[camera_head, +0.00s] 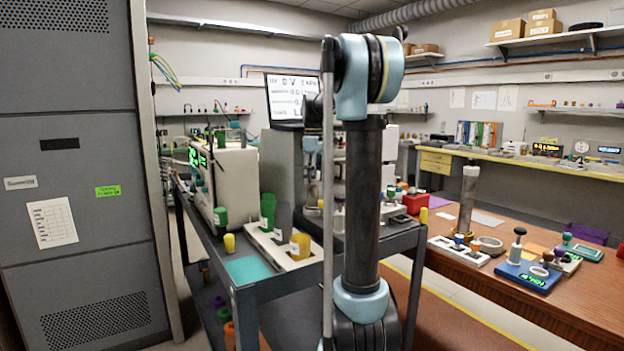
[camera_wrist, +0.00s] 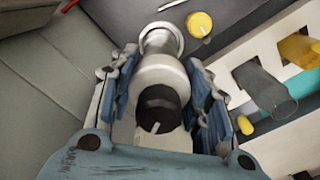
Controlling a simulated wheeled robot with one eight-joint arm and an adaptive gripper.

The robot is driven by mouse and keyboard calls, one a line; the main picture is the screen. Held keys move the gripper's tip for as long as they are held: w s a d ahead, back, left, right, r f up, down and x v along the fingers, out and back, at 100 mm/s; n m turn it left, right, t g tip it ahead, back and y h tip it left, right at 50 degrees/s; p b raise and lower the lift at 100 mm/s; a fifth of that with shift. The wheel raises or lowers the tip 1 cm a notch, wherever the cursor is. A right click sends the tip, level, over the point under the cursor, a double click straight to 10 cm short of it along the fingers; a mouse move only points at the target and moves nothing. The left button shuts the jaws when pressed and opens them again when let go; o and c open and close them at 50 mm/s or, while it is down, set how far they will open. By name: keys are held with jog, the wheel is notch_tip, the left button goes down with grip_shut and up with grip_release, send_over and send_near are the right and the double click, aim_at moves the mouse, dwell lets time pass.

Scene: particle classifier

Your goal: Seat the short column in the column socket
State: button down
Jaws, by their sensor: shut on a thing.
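My gripper (camera_wrist: 160,72) is shut around a pale, whitish cylinder, which I take to be the short column (camera_wrist: 158,78). Its near end is dark with a small light mark. The blue finger pads press its left and right sides. Beyond the fingertips, a pale flared ring (camera_wrist: 160,38) lies in line with the column; I cannot tell whether it is the column's far end or a separate socket. In the head view my arm covers the middle, and the held column cannot be made out. I cannot identify the column socket with certainty.
A white rack (camera_head: 262,240) with green, dark grey and yellow cups stands on the cart, right of the column in the wrist view. A yellow cap (camera_wrist: 199,24) lies close by. A tall clear column (camera_head: 468,195) stands on the wooden bench (camera_head: 590,290).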

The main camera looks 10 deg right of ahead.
jog(key=c, duration=0.9)
grip_release()
jog(key=shift+f, duration=0.1)
jog(key=shift+o, duration=0.2)
notch_tip(320, 180, up, 12)
jog(key=shift+r, duration=0.1)
